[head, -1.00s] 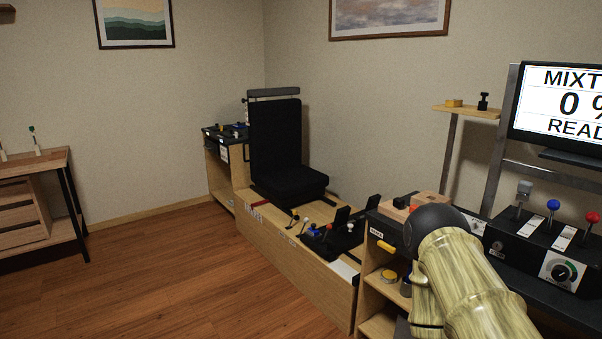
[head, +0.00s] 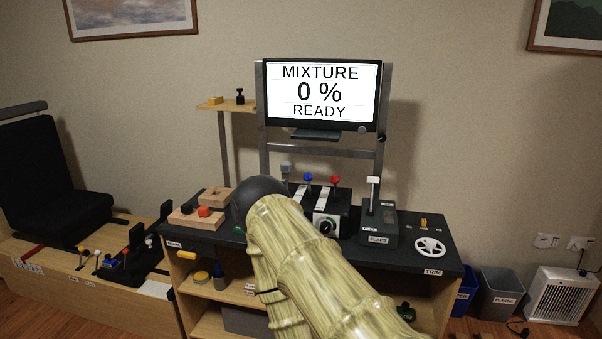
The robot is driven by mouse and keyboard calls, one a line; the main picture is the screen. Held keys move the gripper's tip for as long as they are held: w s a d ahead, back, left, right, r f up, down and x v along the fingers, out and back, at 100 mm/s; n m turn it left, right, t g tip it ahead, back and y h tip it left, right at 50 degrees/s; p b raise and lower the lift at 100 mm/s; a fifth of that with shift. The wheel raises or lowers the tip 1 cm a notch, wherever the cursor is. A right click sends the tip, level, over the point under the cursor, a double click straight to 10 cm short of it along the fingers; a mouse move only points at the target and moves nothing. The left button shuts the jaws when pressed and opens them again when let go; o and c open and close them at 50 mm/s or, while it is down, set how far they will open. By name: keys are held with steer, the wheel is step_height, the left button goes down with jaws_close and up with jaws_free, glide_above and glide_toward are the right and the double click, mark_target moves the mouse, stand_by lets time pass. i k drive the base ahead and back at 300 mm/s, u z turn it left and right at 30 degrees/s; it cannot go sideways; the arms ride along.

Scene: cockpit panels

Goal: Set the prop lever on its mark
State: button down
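The lever box (head: 342,222) stands on the black desk top, with three levers in a row. The middle lever has a blue knob (head: 308,177); I take it for the prop lever, though no label on it is readable. A grey-knobbed lever (head: 286,168) stands to its left and a red-knobbed lever (head: 335,180) to its right. White scale strips lie by the levers, but their marks are too small to read. My arm crosses in front of the box and hides its left lower part. My gripper is not in view.
A monitor (head: 320,95) behind reads MIXTURE 0 % READY. The flaps lever unit (head: 378,225) and a white trim wheel (head: 430,247) stand right of the box. Wooden blocks (head: 190,217) lie at the desk's left. Bins (head: 500,292) and a heater stand at the right.

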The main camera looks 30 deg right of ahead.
mark_target(307, 176)
steer(key=z, duration=0.9)
